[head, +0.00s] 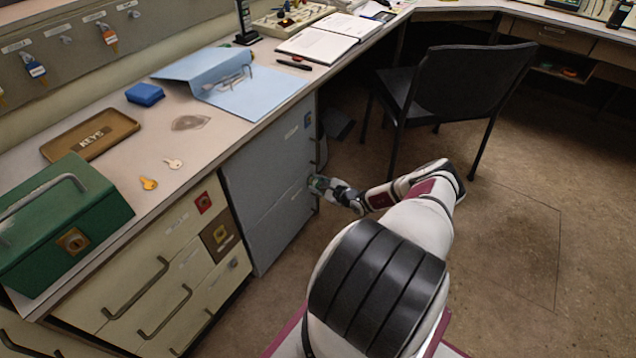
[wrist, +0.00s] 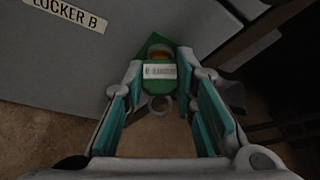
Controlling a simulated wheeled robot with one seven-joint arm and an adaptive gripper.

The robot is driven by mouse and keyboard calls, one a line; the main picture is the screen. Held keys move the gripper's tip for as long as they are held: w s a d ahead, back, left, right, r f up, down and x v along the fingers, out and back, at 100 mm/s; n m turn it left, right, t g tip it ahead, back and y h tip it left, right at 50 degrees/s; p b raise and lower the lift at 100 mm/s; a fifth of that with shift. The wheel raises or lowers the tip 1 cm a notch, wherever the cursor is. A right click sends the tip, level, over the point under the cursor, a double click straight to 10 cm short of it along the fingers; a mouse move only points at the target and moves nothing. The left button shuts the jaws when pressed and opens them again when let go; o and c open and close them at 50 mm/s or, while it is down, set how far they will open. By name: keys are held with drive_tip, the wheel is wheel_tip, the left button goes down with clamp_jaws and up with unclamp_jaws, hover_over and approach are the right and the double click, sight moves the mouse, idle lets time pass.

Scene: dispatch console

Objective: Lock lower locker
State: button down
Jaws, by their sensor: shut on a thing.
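The grey locker cabinet has a lower door (head: 278,228) that looks shut or nearly so. In the wrist view, a "LOCKER B" label (wrist: 65,13) is on the grey locker surface (wrist: 50,65). My gripper (head: 319,185) is at the cabinet's right front edge. In the wrist view my gripper (wrist: 160,75) is shut on a green tag (wrist: 157,84) with a white label and a ring below it. A small brass-coloured part shows at the tag's far end. Whether a key sits in a lock there is hidden.
The upper locker door (head: 262,150) is above. A black chair (head: 455,90) stands to the right, behind my arm. Two loose keys (head: 150,184), a keys tray (head: 90,135) and a green cash box (head: 60,225) are on the counter. The floor at right is clear.

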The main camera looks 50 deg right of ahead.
drive_tip(key=shift+w+a+r+n+p, duration=0.15)
drive_tip(key=shift+a+n+p, duration=0.2)
drive_tip(key=shift+p, duration=0.5)
drive_tip(key=shift+n+h+p, duration=0.35)
drive_tip(key=shift+h+p, duration=0.05)
drive_tip(key=shift+p, duration=0.05)
drive_tip(key=shift+d+n+t+h+b, duration=0.1)
drive_tip(key=shift+n+t+h+b, duration=0.2)
drive_tip(key=shift+n, duration=0.1)
drive_tip(key=shift+f, duration=0.2)
drive_tip(key=shift+f+n+t+h+b, duration=0.1)
drive_tip(key=shift+n+t+h+b, duration=0.3)
drive_tip(key=shift+n, duration=0.8)
drive_tip(key=shift+b, duration=0.3)
